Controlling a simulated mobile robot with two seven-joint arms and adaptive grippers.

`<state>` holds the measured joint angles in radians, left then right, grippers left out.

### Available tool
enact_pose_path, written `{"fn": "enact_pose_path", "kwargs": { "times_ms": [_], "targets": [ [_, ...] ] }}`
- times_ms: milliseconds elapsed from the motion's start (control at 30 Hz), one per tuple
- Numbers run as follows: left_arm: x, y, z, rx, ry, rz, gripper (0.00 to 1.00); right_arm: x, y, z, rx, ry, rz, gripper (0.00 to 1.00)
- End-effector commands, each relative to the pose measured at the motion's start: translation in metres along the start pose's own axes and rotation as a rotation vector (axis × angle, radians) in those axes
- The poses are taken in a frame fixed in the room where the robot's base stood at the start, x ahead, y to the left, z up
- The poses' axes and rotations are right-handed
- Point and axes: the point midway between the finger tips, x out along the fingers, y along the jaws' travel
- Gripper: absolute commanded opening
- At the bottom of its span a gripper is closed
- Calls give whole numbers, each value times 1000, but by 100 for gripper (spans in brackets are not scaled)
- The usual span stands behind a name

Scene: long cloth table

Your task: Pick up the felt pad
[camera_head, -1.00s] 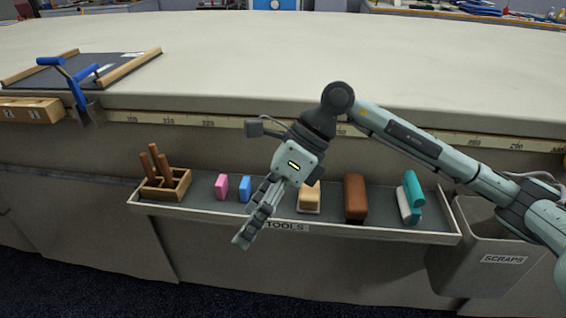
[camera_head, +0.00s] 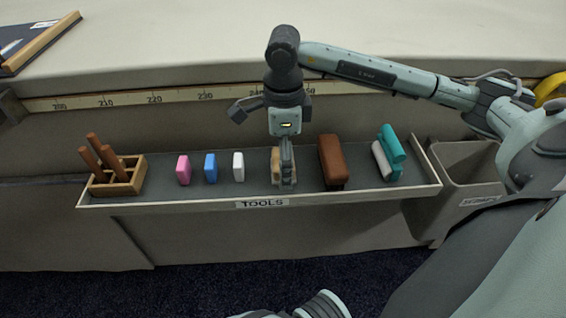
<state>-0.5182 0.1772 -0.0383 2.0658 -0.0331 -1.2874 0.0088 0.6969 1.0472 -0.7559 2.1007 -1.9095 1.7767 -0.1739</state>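My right gripper (camera_head: 287,178) points down over the tools tray, its fingers at a tan block (camera_head: 275,163). The fingers cover part of the block and are seen edge-on, so I cannot tell whether they grip it. No item is labelled as the felt pad, and I cannot tell for sure which one it is. Other blocks in the tray are pink (camera_head: 184,170), blue (camera_head: 211,168), white (camera_head: 238,167) and brown (camera_head: 332,161). A teal item with a pale roll (camera_head: 390,152) stands at the right.
The tray (camera_head: 160,202) is a shallow shelf with a raised front lip, fixed to the table's front. A wooden holder (camera_head: 118,180) with upright brown handles stands at its left end. A grey scraps bin (camera_head: 465,165) hangs at the right. The cloth tabletop (camera_head: 200,50) is mostly clear.

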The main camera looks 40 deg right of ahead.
Motion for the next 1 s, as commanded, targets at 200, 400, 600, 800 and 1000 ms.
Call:
{"fn": "enact_pose_path", "kwargs": {
  "times_ms": [200,400,600,800,1000],
  "targets": [
    [-1,2,-3,-2,7,3,40,4,0,0,0,-1,-1,89],
    [-2,1,-5,-3,13,3,40,4,0,0,0,-1,0,71],
    [-2,1,-6,-2,13,2,40,4,0,0,0,-1,0,47],
    [-2,-1,-5,0,13,-1,40,4,0,0,0,-1,0,34],
    [-2,-2,-5,1,12,-4,40,1,0,1,0,-2,-1,34]
  ]
}}
